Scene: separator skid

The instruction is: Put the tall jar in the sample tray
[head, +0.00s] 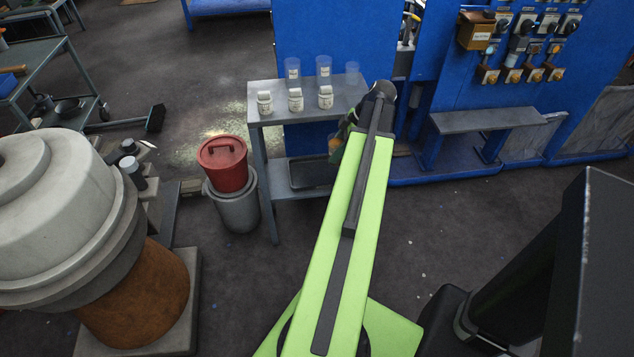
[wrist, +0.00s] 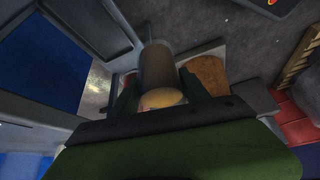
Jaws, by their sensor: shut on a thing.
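My gripper (wrist: 157,84) is shut on a tall jar (wrist: 157,66), a brownish, see-through cylinder between the two dark fingers with a pale yellowish end toward the camera. In the head view the amber lower part of the jar (head: 335,144) shows at the left edge of my green arm, just off the right front of a small grey table. My arm hides most of the gripper there. A dark, shallow tray (head: 310,173), seemingly the sample tray, lies on the table's lower shelf, below and left of the jar. Its right end is partly hidden.
The grey table (head: 268,116) carries several clear tall containers (head: 292,72) behind short white-labelled jars (head: 296,100). A red lidded bucket (head: 222,157) on a grey drum stands left of it. Blue panels and a grey bench (head: 485,118) stand right. Floor before the table is open.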

